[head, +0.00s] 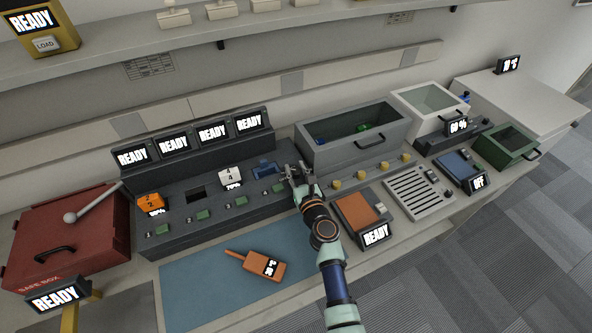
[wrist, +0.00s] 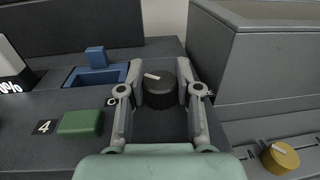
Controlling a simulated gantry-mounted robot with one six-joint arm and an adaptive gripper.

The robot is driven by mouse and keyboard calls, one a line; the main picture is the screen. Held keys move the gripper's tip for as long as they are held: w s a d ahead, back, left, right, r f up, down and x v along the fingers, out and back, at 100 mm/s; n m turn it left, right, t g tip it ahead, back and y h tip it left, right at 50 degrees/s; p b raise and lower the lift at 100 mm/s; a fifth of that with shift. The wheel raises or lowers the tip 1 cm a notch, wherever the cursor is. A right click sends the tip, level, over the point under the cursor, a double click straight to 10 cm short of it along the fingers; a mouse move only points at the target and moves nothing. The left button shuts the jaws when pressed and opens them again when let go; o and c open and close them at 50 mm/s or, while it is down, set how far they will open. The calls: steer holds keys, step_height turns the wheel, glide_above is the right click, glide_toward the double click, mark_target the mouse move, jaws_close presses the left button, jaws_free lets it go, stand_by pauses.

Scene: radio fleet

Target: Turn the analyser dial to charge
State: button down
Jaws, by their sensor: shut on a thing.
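The black analyser dial (wrist: 160,95) stands at the right end of the dark grey charging unit (head: 215,204). A short white pointer mark on its top lies to the left of its middle. My gripper (wrist: 158,82) is shut on the dial, with one finger on each side of it. In the head view my gripper (head: 296,178) is at the right end of the unit and hides most of the dial. A letter label beside the dial is partly covered by the left finger.
A blue slot (wrist: 97,76) and a green button (wrist: 81,123) lie left of the dial. A large grey bin (head: 352,149) stands close on the right, with yellow knobs (head: 335,184) before it. An orange radio (head: 262,264) lies on the blue mat (head: 200,290).

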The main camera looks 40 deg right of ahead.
steer(key=c, duration=0.8)
jaws_free()
steer(key=shift+o, duration=0.2)
steer(key=shift+s, duration=0.1)
steer(key=v, duration=1.2)
steer(key=shift+d, duration=0.1)
